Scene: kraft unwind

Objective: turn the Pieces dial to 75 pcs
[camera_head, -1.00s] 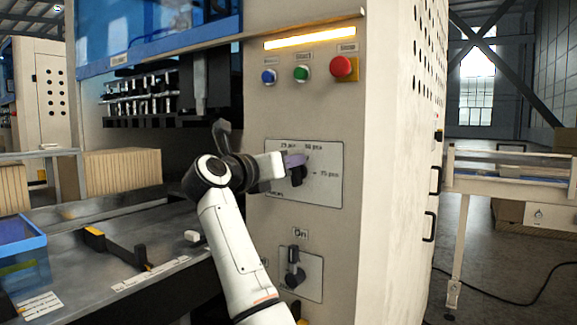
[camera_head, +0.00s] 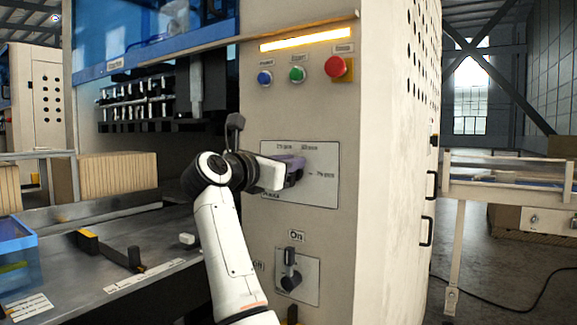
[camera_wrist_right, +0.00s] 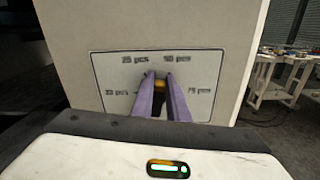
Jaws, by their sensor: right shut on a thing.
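The Pieces dial sits on a pale label plate (camera_head: 325,188) on the machine's front; the plate also shows in the right wrist view (camera_wrist_right: 102,72). Marks for 25 and 50 pcs run along the top, with 75 pcs at the right. My right gripper (camera_head: 297,163) is at the dial, its purple fingers (camera_wrist_right: 162,80) shut on the dial knob. My left gripper is out of view.
Below is an On/Off switch (camera_head: 290,270). Above are blue (camera_head: 264,78), green (camera_head: 297,74) and red (camera_head: 338,66) buttons. A metal work table (camera_head: 95,270) with a blue bin (camera_head: 20,255) lies left.

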